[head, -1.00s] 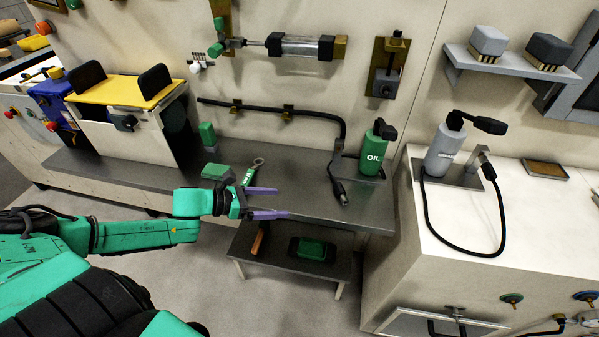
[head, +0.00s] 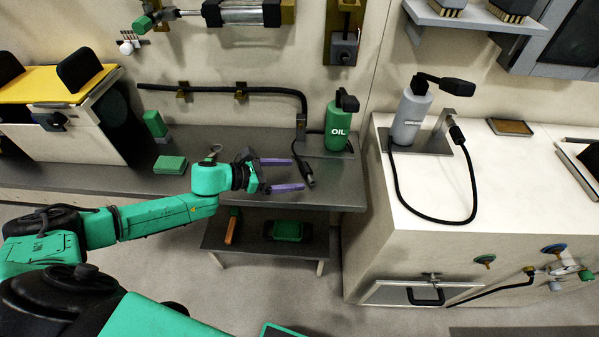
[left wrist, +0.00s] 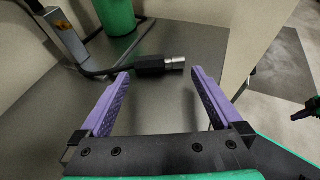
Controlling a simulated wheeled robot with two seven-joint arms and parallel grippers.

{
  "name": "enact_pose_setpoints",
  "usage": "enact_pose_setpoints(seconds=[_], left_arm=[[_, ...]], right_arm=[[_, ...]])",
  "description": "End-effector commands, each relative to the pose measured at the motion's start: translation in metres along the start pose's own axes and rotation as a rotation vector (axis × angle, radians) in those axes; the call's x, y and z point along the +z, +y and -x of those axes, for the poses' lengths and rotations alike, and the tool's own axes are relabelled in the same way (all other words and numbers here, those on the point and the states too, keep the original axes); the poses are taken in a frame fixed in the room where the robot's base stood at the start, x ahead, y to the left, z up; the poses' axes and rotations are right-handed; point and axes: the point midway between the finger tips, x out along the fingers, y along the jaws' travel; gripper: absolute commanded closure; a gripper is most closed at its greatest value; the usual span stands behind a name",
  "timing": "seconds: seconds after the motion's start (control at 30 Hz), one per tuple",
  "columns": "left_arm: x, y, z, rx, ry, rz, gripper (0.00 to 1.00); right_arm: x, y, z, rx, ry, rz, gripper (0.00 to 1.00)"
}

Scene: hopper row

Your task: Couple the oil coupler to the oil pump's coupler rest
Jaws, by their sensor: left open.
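The oil pump is a green bottle marked OIL (head: 338,127) with a black head, at the right end of the grey bench. Its coupler (head: 307,176), black with a metal tip, lies on the bench in front of it on a black hose. A small upright grey bracket (head: 301,125), which looks like the coupler rest, stands left of the bottle. My left gripper (head: 295,174) is open and empty, its purple fingertips close to the coupler. In the left wrist view the coupler (left wrist: 152,66) lies crosswise just beyond the fingertips, tip to the right, seemingly apart.
A grey pump (head: 411,117) with its own hose stands on the white counter (head: 420,200) to the right. A green block (head: 170,165) lies on the bench to the left. A low shelf (head: 255,243) below holds a green tray. A small green and purple part at the right wrist-view edge may be my right gripper (left wrist: 305,112).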

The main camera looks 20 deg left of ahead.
Motion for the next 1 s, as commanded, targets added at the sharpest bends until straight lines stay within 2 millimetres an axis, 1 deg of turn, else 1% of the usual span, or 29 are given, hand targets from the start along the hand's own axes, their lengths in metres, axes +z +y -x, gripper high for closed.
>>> enact_pose_setpoints(seconds=[0.03,0.1,0.2,0.3,0.47,0.5,0.57,0.6,0.67,0.7,0.77,0.8,0.83,0.87,1.0], left_arm=[[0.006,0.000,-0.010,-0.002,-0.004,-0.005,0.00],[0.004,0.000,-0.023,-0.001,-0.004,-0.001,0.00],[0.002,0.000,-0.033,-0.001,-0.002,-0.002,0.00],[0.002,0.000,-0.037,0.000,-0.001,-0.003,0.00],[0.001,0.000,-0.037,0.000,0.000,-0.002,0.00],[0.001,0.000,-0.037,0.000,0.000,-0.002,0.04],[0.001,0.000,-0.037,0.000,0.000,-0.002,0.27],[0.001,0.000,-0.037,0.000,0.000,-0.002,0.42],[0.001,0.000,-0.037,0.000,0.000,-0.002,0.64],[0.001,0.000,-0.037,0.000,0.000,-0.002,0.20],[0.001,0.000,-0.037,0.000,0.000,-0.002,0.43],[0.001,0.000,-0.037,0.000,0.000,-0.002,0.58],[0.001,0.000,-0.036,0.000,-0.001,-0.002,0.63],[0.001,0.000,-0.036,0.000,-0.001,-0.002,0.72],[0.006,0.000,-0.034,0.000,-0.001,-0.002,0.72]], right_arm=[[0.000,0.000,0.005,0.000,0.000,0.000,1.00],[0.000,0.000,0.006,0.000,-0.002,0.000,1.00],[0.001,0.000,0.007,0.000,-0.003,-0.001,1.00],[0.002,0.000,0.007,0.000,-0.004,-0.001,1.00],[0.004,0.000,0.007,0.000,-0.007,-0.001,1.00],[0.004,0.000,0.007,0.000,-0.008,-0.001,1.00],[0.005,0.000,0.007,0.000,-0.009,-0.001,1.00],[0.005,0.000,0.007,0.000,-0.010,-0.001,1.00],[0.005,0.000,0.007,0.000,-0.010,-0.001,1.00],[0.005,0.000,0.007,0.000,-0.010,-0.001,1.00],[0.005,0.000,0.007,0.000,-0.010,-0.001,1.00],[0.005,0.000,0.007,0.000,-0.010,-0.001,1.00],[0.005,0.000,0.007,-0.001,-0.010,-0.001,1.00],[0.006,0.000,0.007,-0.001,-0.011,0.000,1.00],[0.005,0.000,0.011,-0.001,-0.011,0.000,1.00]])
